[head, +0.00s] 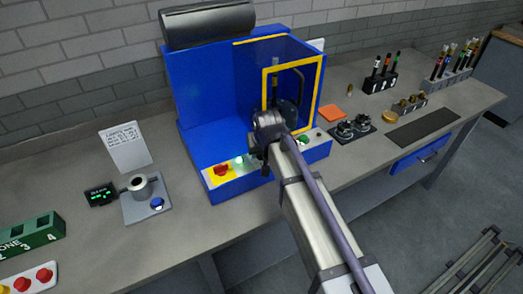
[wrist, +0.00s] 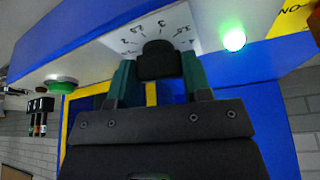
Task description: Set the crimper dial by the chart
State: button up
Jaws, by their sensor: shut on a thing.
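The blue crimper (head: 205,120) stands on the bench with its yellow-framed guard (head: 292,62) on the right side. In the wrist view, a black dial knob (wrist: 158,58) sits on a pale panel with a numbered scale (wrist: 160,27). My gripper (wrist: 158,76) has its two teal fingers shut on the knob, one on each side. The knob's pointer is not clear, so I cannot tell the setting. In the head view my gripper (head: 265,165) is at the crimper's front panel and hides the dial. A white card with printed lines (head: 125,147) stands left of the crimper; its text is too small to read.
A lit green lamp (wrist: 234,40) is close beside the dial. A red button (head: 221,170) is on the front panel. A grey fixture with a cup (head: 143,190) and a small display (head: 101,196) stand left. Racks and small parts, including an orange pad (head: 333,113), lie right.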

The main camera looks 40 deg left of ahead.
jog(key=o, duration=0.9)
jog(key=p+v, duration=1)
jog(key=shift+s+r, duration=0.1)
jog(key=shift+r, duration=0.3)
jog(key=d+f+m+g+h+b, duration=0.1)
jog(key=d+f+m+b, duration=0.1)
jog(key=d, duration=1.5)
jog(key=d+f+m+g+h+b, duration=0.1)
jog(key=d+f+m+b, duration=0.1)
jog(key=d, duration=1.6)
jog(key=s+d+f+m+g+h+b, duration=0.1)
jog(key=d+m, duration=0.4)
jog(key=d, duration=1.3)
notch_tip(320, 180, down, 3)
jog(key=shift+d+r+m+h+b, duration=0.1)
jog(key=shift+r+m+h+b, duration=0.2)
jog(key=shift+b, duration=0.35)
